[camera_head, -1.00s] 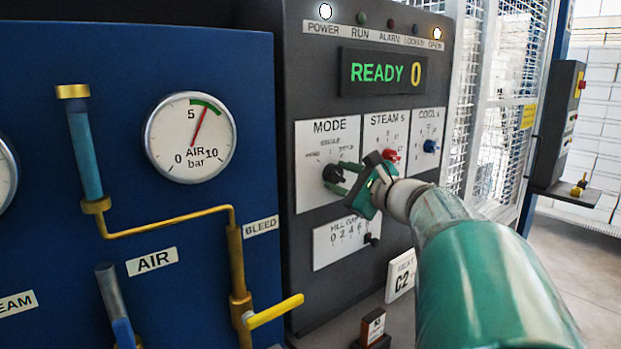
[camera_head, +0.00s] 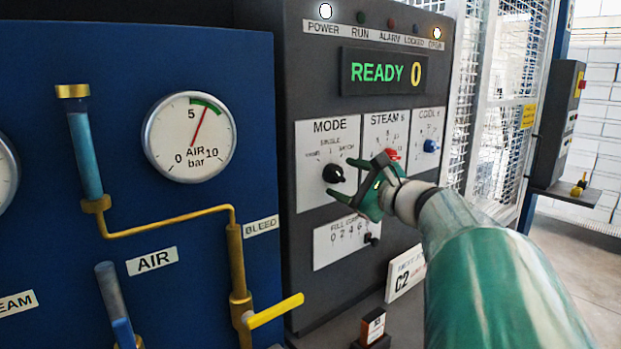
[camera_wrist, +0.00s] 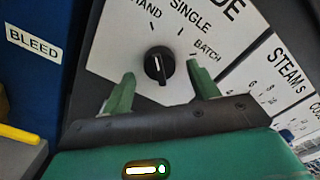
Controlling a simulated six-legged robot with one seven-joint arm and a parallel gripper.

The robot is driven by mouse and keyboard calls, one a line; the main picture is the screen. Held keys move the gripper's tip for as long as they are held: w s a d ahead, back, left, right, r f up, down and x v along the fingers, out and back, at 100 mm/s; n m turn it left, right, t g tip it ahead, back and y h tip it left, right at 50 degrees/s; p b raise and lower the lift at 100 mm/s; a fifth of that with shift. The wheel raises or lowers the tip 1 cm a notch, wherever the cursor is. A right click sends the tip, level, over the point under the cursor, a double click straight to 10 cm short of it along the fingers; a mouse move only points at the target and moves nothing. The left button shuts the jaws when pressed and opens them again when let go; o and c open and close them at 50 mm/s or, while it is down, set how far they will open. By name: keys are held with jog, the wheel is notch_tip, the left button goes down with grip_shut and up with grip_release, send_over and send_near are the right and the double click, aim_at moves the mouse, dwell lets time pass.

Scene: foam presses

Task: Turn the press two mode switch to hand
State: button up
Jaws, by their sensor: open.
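The black mode switch knob (camera_head: 333,173) sits on the white MODE plate (camera_head: 313,140) of the dark grey press panel. In the wrist view the knob (camera_wrist: 160,65) has a white line that runs roughly toward the tick by HAND. SINGLE and BATCH are lettered to the right of HAND. My gripper (camera_head: 342,178) is open and empty, just in front of the knob. In the wrist view its two green fingertips (camera_wrist: 160,88) stand apart, below the knob to its left and right, and look clear of it.
Right of the MODE plate are a red STEAM knob (camera_head: 392,155) and a blue COOL knob (camera_head: 430,146). A FULL CAP scale plate (camera_head: 340,238) lies below. The display (camera_head: 386,72) reads READY 0. A blue panel with an air gauge (camera_head: 190,137) and yellow pipe (camera_head: 170,224) stands left.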

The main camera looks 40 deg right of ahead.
jog(key=s, duration=1.2)
jog(key=shift+d, duration=0.15)
jog(key=shift+s, duration=0.1)
jog(key=w+a+f+n+g+y, duration=0.2)
jog(key=a+f+n+g, duration=0.3)
jog(key=a, duration=0.5)
jog(key=w+a+f+n+g+y, duration=0.25)
jog(key=a+f+n, duration=0.4)
jog(key=a, duration=0.35)
jog(key=s+a+f+n+g+h, duration=0.5)
jog(key=s+a+f+n, duration=0.2)
jog(key=a+f+n, duration=0.4)
jog(key=f+n, duration=0.1)
jog(key=n, duration=0.3)
jog(key=shift+a, duration=0.2)
jog(key=shift+s, duration=0.1)
jog(key=shift+c, duration=0.4)
